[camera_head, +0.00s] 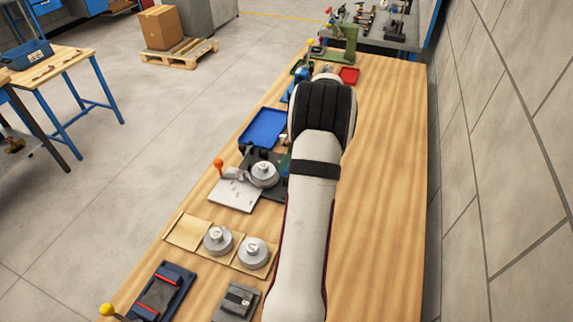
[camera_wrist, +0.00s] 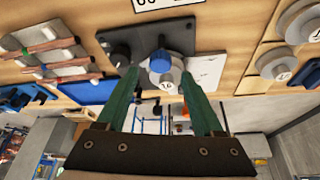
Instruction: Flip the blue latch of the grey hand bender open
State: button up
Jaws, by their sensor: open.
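The grey hand bender (camera_head: 263,174) stands on the wooden bench, left of my arm in the head view. It has a round grey die, a dark base plate and a lever with an orange knob (camera_head: 217,162). In the wrist view the bender's dark plate (camera_wrist: 178,31) and its numbered die (camera_wrist: 166,86) show. The blue latch (camera_wrist: 160,62) sits over the die. My gripper (camera_wrist: 158,70) has two green fingers, spread apart and empty, with the latch and die seen between their tips. Contact cannot be told. My arm hides most of the gripper in the head view.
A blue tray (camera_head: 263,128) lies beyond the bender. Two spare grey dies (camera_head: 218,239) rest on a wooden board nearer, with a blue-framed fixture (camera_head: 160,292) at the front. Copper-coloured tubes (camera_wrist: 50,48) lie left in the wrist view. The bench right of my arm is clear.

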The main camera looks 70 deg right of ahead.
jog(key=shift+x, duration=1.95)
grip_shut()
